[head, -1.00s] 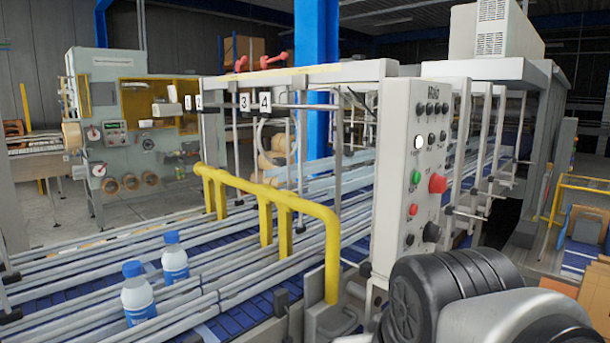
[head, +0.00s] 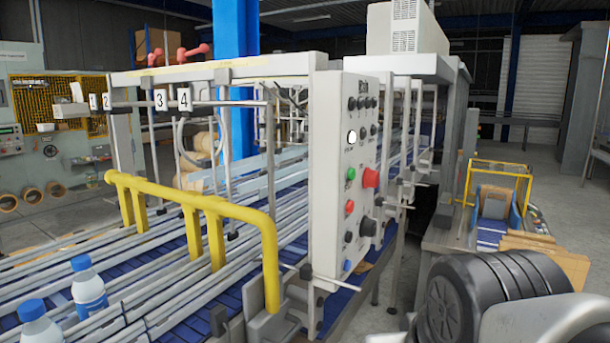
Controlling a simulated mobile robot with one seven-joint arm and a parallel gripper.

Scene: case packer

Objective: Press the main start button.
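A tall, narrow, light grey control panel (head: 334,130) stands upright at the middle of the head view, at the end of the conveyor frame. It carries a white round button (head: 351,137), a green button (head: 350,174), a large red button (head: 370,178), a smaller red button (head: 349,206), a blue button (head: 347,265) and several black knobs. The labels are too small to read, so I cannot tell which is the main start button. My black arm link shows at the lower right, apart from the panel. My gripper is not in view.
A yellow guard rail (head: 203,201) stands left of the panel beside the conveyor (head: 150,294). Two bottles with white bodies and blue caps, one nearer (head: 37,327) and one farther (head: 89,287), stand on it.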

